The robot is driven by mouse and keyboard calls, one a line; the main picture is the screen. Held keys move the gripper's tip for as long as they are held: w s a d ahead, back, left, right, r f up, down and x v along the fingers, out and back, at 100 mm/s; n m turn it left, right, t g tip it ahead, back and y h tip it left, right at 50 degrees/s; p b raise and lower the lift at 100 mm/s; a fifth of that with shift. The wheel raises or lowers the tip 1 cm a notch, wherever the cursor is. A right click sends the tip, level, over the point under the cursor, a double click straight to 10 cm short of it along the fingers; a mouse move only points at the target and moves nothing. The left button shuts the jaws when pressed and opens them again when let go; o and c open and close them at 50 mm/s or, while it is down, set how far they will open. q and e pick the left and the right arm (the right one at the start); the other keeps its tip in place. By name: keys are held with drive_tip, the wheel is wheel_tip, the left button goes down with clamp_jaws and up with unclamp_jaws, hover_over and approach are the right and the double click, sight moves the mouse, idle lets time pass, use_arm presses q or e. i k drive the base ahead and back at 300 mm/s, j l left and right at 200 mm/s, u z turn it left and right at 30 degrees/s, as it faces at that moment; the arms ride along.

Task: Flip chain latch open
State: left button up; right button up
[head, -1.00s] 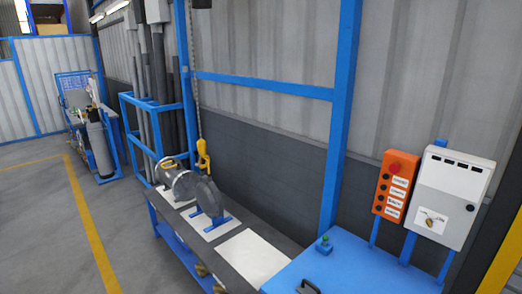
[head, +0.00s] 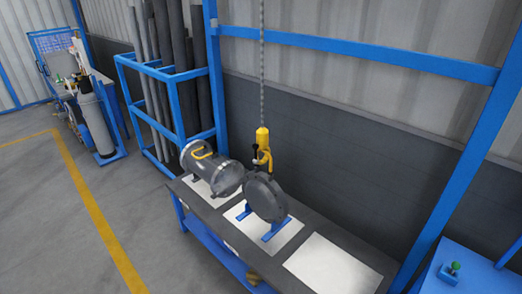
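A chain (head: 262,70) hangs down from above in the middle of the head view. At its lower end is a yellow hook block (head: 262,137) with a dark part on its left side. The latch is too small to make out clearly. The hook hangs at the top of a round dark grey flange cover (head: 266,198), which stands upright in a blue stand (head: 275,230) on the bench. I cannot tell whether the hook is engaged with the cover. Neither of my grippers shows.
A grey flanged shell (head: 212,170) with a yellow handle lies left of the cover on the dark workbench (head: 352,248). A bare white plate (head: 333,264) is to the right. A blue pipe rack (head: 165,110) stands behind left. Floor at left front is clear.

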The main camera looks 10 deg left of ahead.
sight(256, 155)
drive_tip(key=i+j, duration=0.2)
drive_tip(key=j, duration=0.15)
drive_tip(key=i+j, duration=0.2)
drive_tip(key=j, duration=0.15)
drive_tip(key=i+j, duration=0.2)
drive_tip(key=j, duration=0.2)
drive_tip(key=i+j, duration=0.25)
drive_tip(key=j+z, duration=0.05)
drive_tip(key=j, duration=0.05)
